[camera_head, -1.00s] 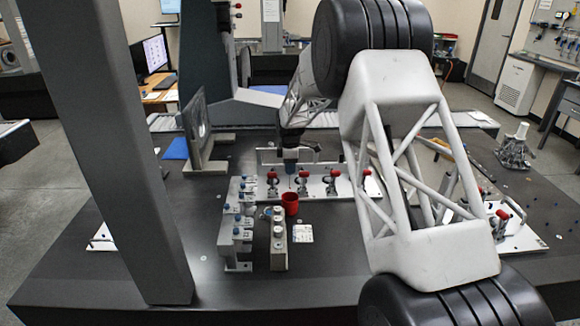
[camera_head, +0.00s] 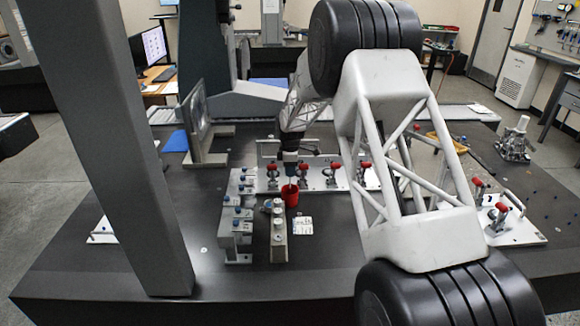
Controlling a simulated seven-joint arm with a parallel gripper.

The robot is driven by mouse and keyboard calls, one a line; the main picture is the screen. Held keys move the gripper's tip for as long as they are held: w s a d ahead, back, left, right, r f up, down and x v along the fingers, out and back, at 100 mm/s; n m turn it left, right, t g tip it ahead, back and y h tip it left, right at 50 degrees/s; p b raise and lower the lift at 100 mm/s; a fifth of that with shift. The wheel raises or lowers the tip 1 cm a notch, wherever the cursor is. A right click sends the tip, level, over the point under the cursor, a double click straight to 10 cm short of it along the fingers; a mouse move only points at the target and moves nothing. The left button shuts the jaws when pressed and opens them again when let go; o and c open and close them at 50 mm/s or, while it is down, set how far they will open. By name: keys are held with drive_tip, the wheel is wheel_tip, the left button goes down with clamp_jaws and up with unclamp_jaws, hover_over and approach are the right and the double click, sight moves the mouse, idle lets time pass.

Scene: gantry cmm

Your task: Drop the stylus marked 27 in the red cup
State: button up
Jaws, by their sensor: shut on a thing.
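The red cup (camera_head: 290,196) stands upright on the dark table, at the far end of the small grey rack. My gripper (camera_head: 290,176) is directly above the cup in the head view, pointing down. It is shut on a thin stylus (camera_head: 290,182) that hangs down just over the cup's mouth. Whether its tip is inside the rim is too small to tell, and the number on the stylus cannot be read.
A grey rack with blue-topped pieces (camera_head: 237,215) and a lower block (camera_head: 279,238) stand near the cup. A white card (camera_head: 302,226) lies to its right. A fixture plate with red-handled clamps (camera_head: 318,180) is behind. The front table (camera_head: 200,280) is clear.

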drive_tip(key=shift+f, duration=2.85)
drive_tip(key=shift+f, duration=0.1)
drive_tip(key=o, duration=1)
drive_tip(key=shift+c, duration=0.2)
drive_tip(key=shift+r, duration=3.9)
